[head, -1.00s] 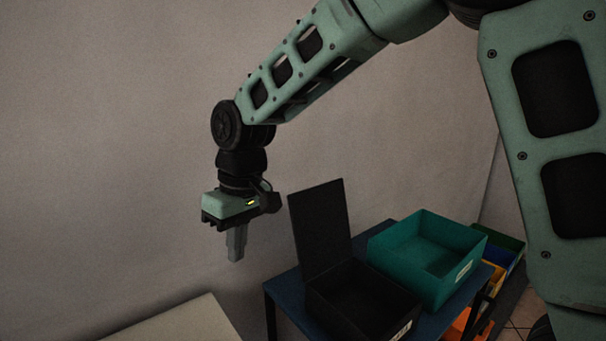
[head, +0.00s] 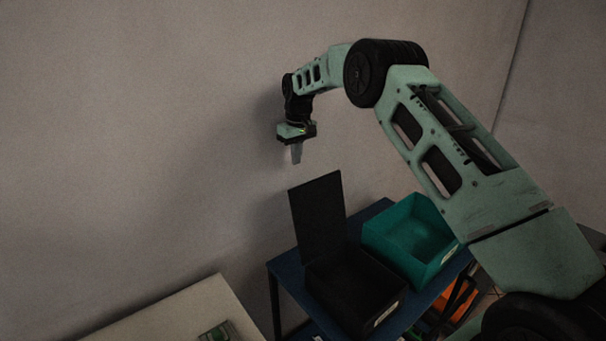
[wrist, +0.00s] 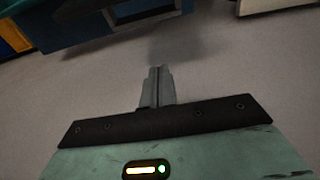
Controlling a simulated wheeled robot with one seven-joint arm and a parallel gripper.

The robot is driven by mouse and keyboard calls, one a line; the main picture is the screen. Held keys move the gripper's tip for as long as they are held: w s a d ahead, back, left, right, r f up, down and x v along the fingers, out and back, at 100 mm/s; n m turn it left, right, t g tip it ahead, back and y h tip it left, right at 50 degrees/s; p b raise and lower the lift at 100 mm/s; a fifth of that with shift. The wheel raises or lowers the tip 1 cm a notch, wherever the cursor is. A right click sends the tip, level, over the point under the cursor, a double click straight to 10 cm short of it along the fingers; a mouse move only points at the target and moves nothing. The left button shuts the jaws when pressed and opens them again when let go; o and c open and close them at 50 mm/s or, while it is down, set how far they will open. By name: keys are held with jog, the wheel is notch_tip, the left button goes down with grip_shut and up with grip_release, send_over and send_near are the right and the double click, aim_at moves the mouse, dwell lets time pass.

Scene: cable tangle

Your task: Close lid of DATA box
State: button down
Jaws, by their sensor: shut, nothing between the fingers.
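A black box (head: 352,296) with a pale label on its front stands on the blue table; the label is too small to read. Its black lid (head: 318,219) stands open, upright along the box's back left side. My gripper (head: 296,155) is shut and empty, pointing down in the air above and behind the lid, apart from it. In the wrist view my gripper (wrist: 157,86) shows its fingers together with nothing between them.
A teal open box (head: 408,238) stands right of the black box on the blue table (head: 286,269). A pale surface (head: 180,318) with a small green item (head: 216,332) is at the lower left. The wall is close behind.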

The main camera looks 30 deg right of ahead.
jog(key=s+f+p, duration=0.3)
jog(key=f+p, duration=0.2)
jog(key=f, duration=0.1)
jog(key=shift+d+p, duration=0.25)
jog(key=shift+p, duration=0.1)
jog(key=shift+s, duration=0.15)
